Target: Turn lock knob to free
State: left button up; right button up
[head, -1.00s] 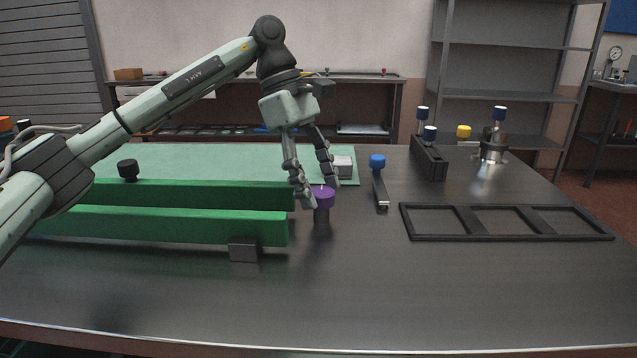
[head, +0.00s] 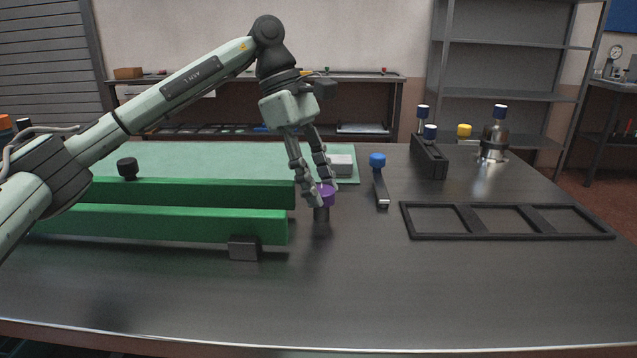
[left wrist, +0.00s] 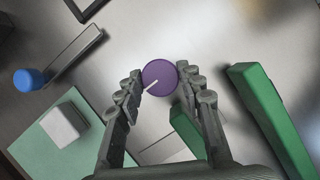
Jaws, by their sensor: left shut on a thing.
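The lock knob (head: 326,193) is a purple round cap on a dark post (head: 321,213) at the right end of the green rails. In the left wrist view, the knob (left wrist: 160,77) shows its round top with a white line running from near its middle to the lower left. My left gripper (head: 320,197) reaches down from above and is shut on the knob, with a finger on each side; the fingertips (left wrist: 159,76) show the same in the left wrist view. My right gripper is in neither view.
Two green rails (head: 180,226) lie left of the knob, with a black knob (head: 127,168) behind. A blue-topped lever (head: 379,180) and a black three-part frame (head: 508,237) are to the right. A white block (head: 341,163) sits on the green mat (head: 220,158). The front table is clear.

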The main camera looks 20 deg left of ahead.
pick_arm(q)
jog(key=shift+f+n, duration=0.1)
jog(key=shift+n, duration=0.4)
jog(key=shift+n+t+b, duration=0.4)
jog(key=n+t+b, duration=0.1)
jog(key=n, duration=0.2)
jog(key=shift+s, duration=0.2)
jog(key=n+t+b, duration=0.1)
jog(key=n, duration=0.3)
jog(key=shift+t+y, duration=0.4)
jog(key=n+b, duration=0.1)
jog(key=n, duration=0.1)
jog(key=n+t+y, duration=0.1)
jog(key=n, duration=0.1)
jog(key=shift+s+d+n+b, duration=0.1)
jog(key=shift+d+n+b, duration=0.05)
jog(key=shift+n+b, duration=0.2)
jog(key=shift+d+n+t+y+b, duration=0.1)
jog(key=shift+n+t+y+b, duration=0.3)
jog(key=shift+n, duration=0.65)
jog(key=shift+n+y+b, duration=0.1)
jog(key=shift+n+y, duration=0.5)
jog(key=shift+n, duration=0.4)
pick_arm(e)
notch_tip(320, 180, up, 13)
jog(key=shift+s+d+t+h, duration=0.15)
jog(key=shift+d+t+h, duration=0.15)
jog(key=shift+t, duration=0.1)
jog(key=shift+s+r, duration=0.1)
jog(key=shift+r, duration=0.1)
